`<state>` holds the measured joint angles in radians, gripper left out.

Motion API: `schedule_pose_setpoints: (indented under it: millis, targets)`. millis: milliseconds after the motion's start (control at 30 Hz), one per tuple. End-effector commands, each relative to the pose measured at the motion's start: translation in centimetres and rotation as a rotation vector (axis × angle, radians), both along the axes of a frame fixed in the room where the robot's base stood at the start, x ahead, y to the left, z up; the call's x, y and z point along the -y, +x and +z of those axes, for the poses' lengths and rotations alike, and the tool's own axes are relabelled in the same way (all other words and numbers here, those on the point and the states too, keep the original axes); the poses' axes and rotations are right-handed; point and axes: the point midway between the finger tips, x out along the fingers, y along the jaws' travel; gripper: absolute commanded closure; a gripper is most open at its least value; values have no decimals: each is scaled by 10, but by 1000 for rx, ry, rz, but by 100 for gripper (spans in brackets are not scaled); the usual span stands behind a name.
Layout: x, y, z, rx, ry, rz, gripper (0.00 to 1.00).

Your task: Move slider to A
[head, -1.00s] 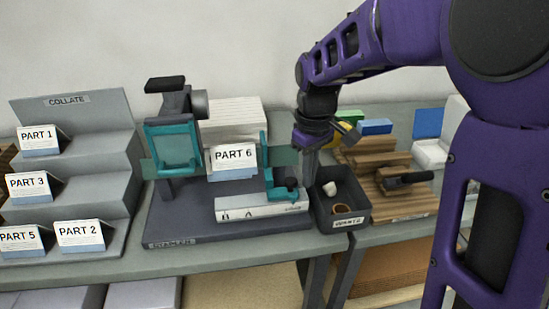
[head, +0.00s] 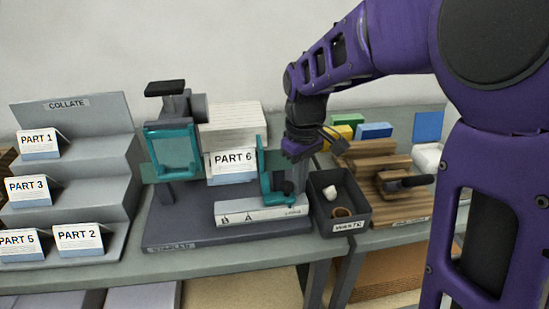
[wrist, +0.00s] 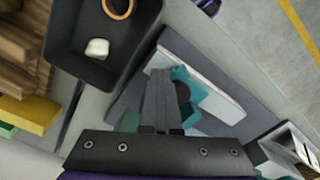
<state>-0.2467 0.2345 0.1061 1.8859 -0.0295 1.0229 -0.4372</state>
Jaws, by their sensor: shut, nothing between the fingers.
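The teal slider (head: 264,172), an upright plate with a dark knob, sits at the right end of the white rail (head: 240,216) on the stapler base. The rail's front carries the letters B and A on its left half and a small word at its right end. The slider also shows in the wrist view (wrist: 193,104), with its dark knob beside my fingers. My gripper (head: 299,184) is shut and empty, pointing down at the slider's right side. In the wrist view my gripper (wrist: 158,72) overlaps the slider's edge; I cannot tell whether they touch.
A dark waste bin (head: 354,212) with a white lump and a tan ring stands just right of the stapler base (head: 180,232). The stapler head (head: 176,105), a PART 6 card (head: 233,160) and a paper stack (head: 232,116) stand behind. A collate rack (head: 112,150) is left.

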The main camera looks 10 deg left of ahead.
Motion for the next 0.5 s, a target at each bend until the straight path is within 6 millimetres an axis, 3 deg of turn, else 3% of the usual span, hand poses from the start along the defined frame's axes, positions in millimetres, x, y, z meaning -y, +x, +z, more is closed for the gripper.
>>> schedule_pose_setpoints:
  millis: [500]
  targets:
    - [-21, -6, 0, -1, 1, 3, 100]
